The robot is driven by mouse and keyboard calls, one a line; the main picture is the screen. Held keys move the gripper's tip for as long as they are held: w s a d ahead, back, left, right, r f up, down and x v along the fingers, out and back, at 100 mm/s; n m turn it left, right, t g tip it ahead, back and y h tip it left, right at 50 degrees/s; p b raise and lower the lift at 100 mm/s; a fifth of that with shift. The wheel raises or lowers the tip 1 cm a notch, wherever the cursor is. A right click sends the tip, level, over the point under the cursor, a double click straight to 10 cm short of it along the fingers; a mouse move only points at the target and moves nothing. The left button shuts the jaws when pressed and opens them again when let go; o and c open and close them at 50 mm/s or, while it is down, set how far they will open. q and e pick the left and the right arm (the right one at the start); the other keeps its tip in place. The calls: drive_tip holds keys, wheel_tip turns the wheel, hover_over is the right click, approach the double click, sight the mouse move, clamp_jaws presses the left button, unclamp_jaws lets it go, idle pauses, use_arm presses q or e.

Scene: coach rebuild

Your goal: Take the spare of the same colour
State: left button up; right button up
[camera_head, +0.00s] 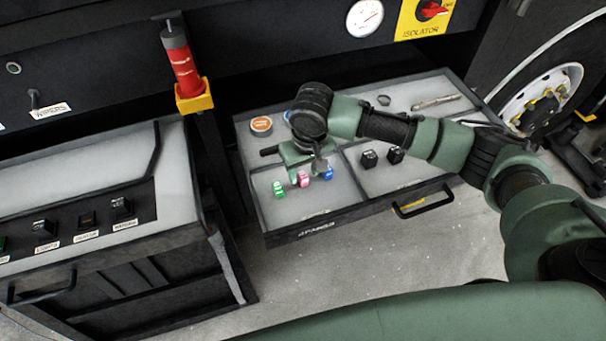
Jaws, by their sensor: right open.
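My right gripper (308,173) is open over the spares drawer (330,224), pointing down at its front left compartment. In that compartment stand a green spare (278,188), a pink spare (303,179) and a blue spare (327,173) in a row. The gripper's fingers are right at the pink spare, close to the blue one; I cannot tell whether they touch it. The green spare stands apart to the left. My left gripper is not in view.
Black switches (369,159) stand in the compartment to the right. A round orange-labelled tin (261,125) lies at the back left. A switch console (90,222) stands left, a red cylinder (181,60) in a yellow holder behind it. A wheel (545,95) is at right.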

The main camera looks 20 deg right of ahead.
drive_tip(key=shift+w+f, duration=0.15)
drive_tip(key=shift+f, duration=0.4)
drive_tip(key=shift+w+f, duration=0.15)
drive_tip(key=shift+f, duration=0.55)
drive_tip(key=c, duration=0.9)
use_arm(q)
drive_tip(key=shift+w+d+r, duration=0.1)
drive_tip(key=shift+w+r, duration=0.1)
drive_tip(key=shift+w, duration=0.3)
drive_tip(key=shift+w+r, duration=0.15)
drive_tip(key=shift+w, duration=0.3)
use_arm(e)
clamp_jaws()
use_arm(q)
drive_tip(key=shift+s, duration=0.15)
use_arm(e)
drive_tip(key=shift+r, duration=0.1)
